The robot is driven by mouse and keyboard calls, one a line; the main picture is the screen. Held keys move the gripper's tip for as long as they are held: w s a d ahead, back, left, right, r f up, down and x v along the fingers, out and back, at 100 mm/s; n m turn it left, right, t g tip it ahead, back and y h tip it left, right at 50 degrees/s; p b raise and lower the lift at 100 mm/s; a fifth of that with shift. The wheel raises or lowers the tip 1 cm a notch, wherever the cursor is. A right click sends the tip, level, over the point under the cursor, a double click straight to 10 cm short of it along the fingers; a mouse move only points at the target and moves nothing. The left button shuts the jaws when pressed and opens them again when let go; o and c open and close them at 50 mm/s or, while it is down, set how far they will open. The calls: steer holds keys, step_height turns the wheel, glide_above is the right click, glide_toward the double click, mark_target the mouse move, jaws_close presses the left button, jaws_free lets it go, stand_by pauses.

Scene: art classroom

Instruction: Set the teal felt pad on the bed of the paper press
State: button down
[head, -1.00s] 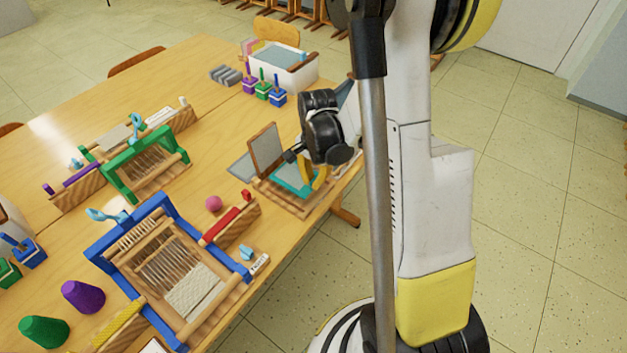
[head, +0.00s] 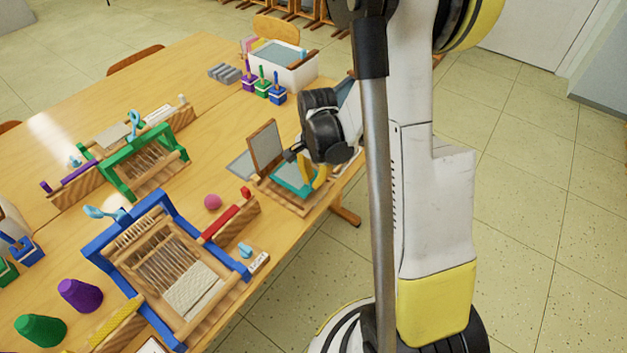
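The paper press (head: 262,191) stands near the right edge of the table, with its hinged lid (head: 266,147) raised and tilted back. The teal felt pad (head: 287,176) shows over the press bed, partly hidden by my gripper. It looks flat, but I cannot tell whether it rests fully on the bed. My gripper (head: 313,179) reaches down at the right side of the pad, its yellow fingers close to or touching it. The view is too small to tell whether the fingers grip the pad.
A grey sheet (head: 243,165) lies left of the press. A blue-framed loom (head: 160,265), a red-topped wooden block (head: 230,222) and a pink ball (head: 213,202) are in front of it. Stamps (head: 263,90) and a white bin (head: 290,72) stand behind. Floor is clear to the right.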

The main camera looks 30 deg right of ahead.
stand_by(0.4)
steer(key=shift+f+b, duration=0.8)
steer(key=shift+f+b, duration=0.6)
steer(key=shift+b, duration=0.1)
stand_by(0.8)
steer(key=c, duration=1.5)
jaws_free()
steer(key=shift+c, duration=0.2)
step_height(320, 180, up, 12)
steer(key=shift+s, duration=0.2)
steer(key=shift+r, duration=0.1)
